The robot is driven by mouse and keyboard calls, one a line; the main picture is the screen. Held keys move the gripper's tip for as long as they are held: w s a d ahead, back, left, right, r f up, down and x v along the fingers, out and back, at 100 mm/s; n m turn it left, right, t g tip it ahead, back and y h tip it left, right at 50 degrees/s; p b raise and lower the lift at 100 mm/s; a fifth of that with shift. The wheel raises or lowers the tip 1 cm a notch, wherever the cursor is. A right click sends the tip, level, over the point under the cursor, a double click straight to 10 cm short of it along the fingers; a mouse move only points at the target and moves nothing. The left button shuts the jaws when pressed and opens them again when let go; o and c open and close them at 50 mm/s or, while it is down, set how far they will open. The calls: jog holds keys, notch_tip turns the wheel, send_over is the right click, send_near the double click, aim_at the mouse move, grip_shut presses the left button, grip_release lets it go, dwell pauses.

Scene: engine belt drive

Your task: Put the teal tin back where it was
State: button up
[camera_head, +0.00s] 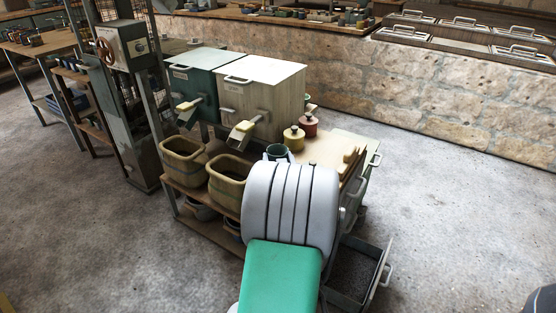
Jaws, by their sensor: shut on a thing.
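A cream box (262,85) and a green box (192,80) with spouts stand behind two brown tubs (228,182). An open drawer (354,272) with dark contents juts out at the lower right. A stone wall (430,90) runs behind.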

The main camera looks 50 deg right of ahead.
jog(key=o, duration=1.7)
jog(key=shift+f, duration=0.1)
jog(key=shift+c, duration=0.2)
jog(key=shift+r+p, duration=0.3)
jog(key=shift+p, duration=0.05)
jog(key=p+v, duration=0.1)
jog(key=v, duration=1.1)
jog(key=w+a+f+n+g+y, duration=0.1)
jog(key=w+a+f+n+y, duration=0.2)
jog(key=a, duration=0.4)
jog(key=w+a+f+n+y, duration=0.1)
jog(key=w+a+n+y, duration=0.1)
jog(key=w+a+y, duration=0.45)
jog(key=w+a+f+n+g+y, duration=0.1)
jog(key=w+a+n, duration=0.1)
jog(key=a, duration=0.7)
jog(key=s+a+n+g, duration=0.1)
jog(key=s+a+g, duration=0.2)
jog(key=s+a, duration=0.3)
jog(key=s+a+n+g+y, duration=0.1)
jog(key=s+a+g, duration=0.3)
jog(key=a, duration=0.6)
jog(key=shift+s+a, duration=0.4)
jog(key=shift+s, duration=0.55)
